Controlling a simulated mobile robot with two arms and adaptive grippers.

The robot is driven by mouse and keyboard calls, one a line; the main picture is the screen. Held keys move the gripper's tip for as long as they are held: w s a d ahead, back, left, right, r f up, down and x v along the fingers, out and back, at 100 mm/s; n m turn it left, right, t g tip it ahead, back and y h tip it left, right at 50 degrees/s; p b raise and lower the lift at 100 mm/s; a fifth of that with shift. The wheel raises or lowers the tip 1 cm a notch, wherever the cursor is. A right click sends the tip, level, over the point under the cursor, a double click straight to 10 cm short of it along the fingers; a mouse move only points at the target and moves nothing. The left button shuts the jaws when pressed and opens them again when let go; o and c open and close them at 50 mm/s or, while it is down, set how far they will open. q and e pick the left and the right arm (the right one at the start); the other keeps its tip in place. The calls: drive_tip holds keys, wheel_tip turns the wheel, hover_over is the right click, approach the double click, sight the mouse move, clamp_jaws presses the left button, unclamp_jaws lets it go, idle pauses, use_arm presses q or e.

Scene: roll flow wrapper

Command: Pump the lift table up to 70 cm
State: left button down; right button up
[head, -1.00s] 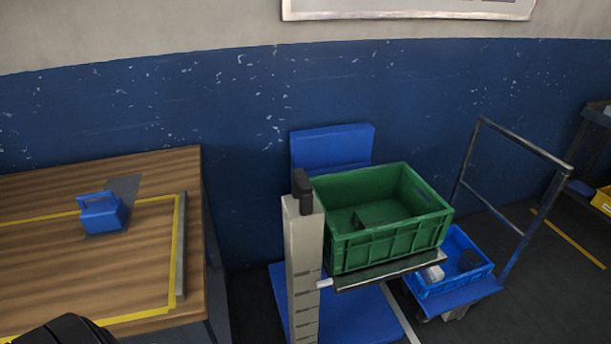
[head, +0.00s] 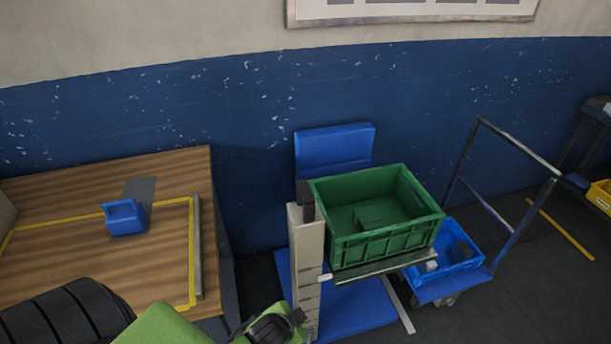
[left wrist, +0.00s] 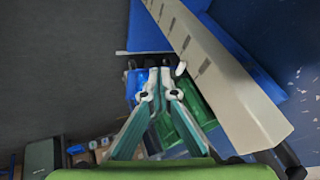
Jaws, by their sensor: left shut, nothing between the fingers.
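The lift table has a pale upright column (head: 306,255) with dark scale marks, a black piece (head: 306,200) on top and a small white pointer (head: 324,277) at its side. Its platform (head: 385,265) carries a green crate (head: 345,245) above a blue base (head: 350,312). My left gripper (head: 297,317) is at the bottom of the head view, by the lower column. In the left wrist view its fingers (left wrist: 160,75) are together and empty, with the column (left wrist: 215,70) to their right. I cannot tell whether they touch anything. My right gripper is out of view.
A wooden table (head: 70,185) with a small blue container (head: 124,218) stands at left. A cart with a metal handle (head: 515,150) and a blue crate (head: 465,268) stands right of the lift table. A blue panel (head: 333,152) rises behind the lift table.

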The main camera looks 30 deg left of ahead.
use_arm(q)
drive_tip(key=w+a+r+m+t+p, duration=0.1)
drive_tip(key=w+r+m+t, duration=0.15)
drive_tip(key=w+r, duration=0.45)
drive_tip(key=w+a+r+m+t+y+p, duration=0.1)
drive_tip(key=w+a+r+m+t, duration=0.15)
drive_tip(key=r, duration=0.85)
drive_tip(key=w+r+m+t, duration=0.25)
drive_tip(key=w+r, duration=0.25)
drive_tip(key=r, duration=0.4)
drive_tip(key=w+d+r+m+h, duration=0.4)
drive_tip(key=r+m+h, duration=0.3)
drive_tip(key=m, duration=0.8)
drive_tip(key=w+d+r+m+h, duration=0.3)
drive_tip(key=w+r+m+h, duration=0.35)
drive_tip(key=m, duration=0.85)
drive_tip(key=s+a+f+m+g+y, duration=0.2)
drive_tip(key=a+m+g+y, duration=0.1)
drive_tip(key=a, duration=0.5)
drive_tip(key=s+a+f+m+g+y, duration=0.1)
drive_tip(key=a+f+m+g+y, duration=0.2)
drive_tip(key=a+m, duration=0.3)
drive_tip(key=shift+s+a+p, duration=0.35)
drive_tip(key=shift+a+p, duration=0.05)
drive_tip(key=shift+a, duration=0.6)
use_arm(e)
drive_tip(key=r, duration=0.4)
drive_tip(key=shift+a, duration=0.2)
